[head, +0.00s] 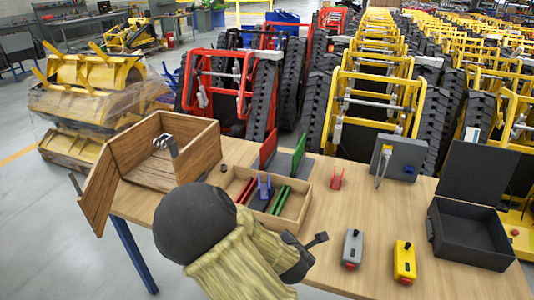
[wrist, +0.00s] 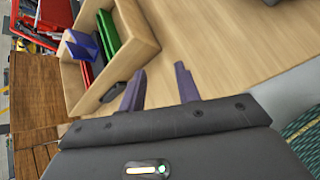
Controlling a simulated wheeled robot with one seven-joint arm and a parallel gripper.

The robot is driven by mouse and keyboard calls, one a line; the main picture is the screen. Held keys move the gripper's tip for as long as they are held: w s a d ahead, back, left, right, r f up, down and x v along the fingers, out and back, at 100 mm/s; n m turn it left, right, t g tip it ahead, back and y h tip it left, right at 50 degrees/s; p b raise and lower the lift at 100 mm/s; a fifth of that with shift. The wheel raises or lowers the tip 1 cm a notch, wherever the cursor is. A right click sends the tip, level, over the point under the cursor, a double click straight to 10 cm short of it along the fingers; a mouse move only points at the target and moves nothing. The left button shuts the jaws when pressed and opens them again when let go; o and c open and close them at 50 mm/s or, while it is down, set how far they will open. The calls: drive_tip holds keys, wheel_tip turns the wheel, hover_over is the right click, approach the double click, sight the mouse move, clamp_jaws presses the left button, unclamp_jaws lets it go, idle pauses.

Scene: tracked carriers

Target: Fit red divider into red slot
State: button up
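The red divider (head: 267,148) is an upright red panel beside a green panel (head: 299,152), both on a dark base behind the wooden tray. The open tray (head: 302,205) holds coloured strips; the red strip (head: 246,189), which looks like the red slot, is at its left. It also shows in the wrist view (wrist: 87,73), beside a blue upright piece (wrist: 79,46) and green strips (wrist: 107,36). My gripper (head: 319,240) is in front of the tray's right corner. In the wrist view its fingers (wrist: 160,88) are apart with only table between them.
An open wooden box (head: 150,170) stands left of the tray. A small red bracket (head: 336,178), grey device (head: 352,248), yellow device (head: 404,262), grey panel box (head: 400,158) and open black case (head: 465,235) are to the right. Clear table lies between them.

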drive_tip(key=s+m, duration=0.1)
drive_tip(key=m, duration=0.1)
drive_tip(key=s+d+m+g, duration=0.2)
drive_tip(key=m, duration=0.1)
drive_tip(key=shift+d+f+m, duration=0.25)
drive_tip(key=shift+f+m, duration=0.05)
drive_tip(key=shift+f, duration=0.05)
drive_tip(key=s+d+r+m+g+y, duration=0.1)
drive_tip(key=s+r+m, duration=0.4)
drive_tip(key=m, duration=0.5)
drive_tip(key=s+d+r+m+g+y, duration=0.1)
drive_tip(key=s+d+r+m+g, duration=0.3)
drive_tip(key=s+m, duration=0.4)
drive_tip(key=r+m, duration=0.1)
drive_tip(key=m, duration=0.1)
drive_tip(key=shift+s+m, duration=0.35)
drive_tip(key=shift+m, duration=0.05)
drive_tip(key=shift+a, duration=0.15)
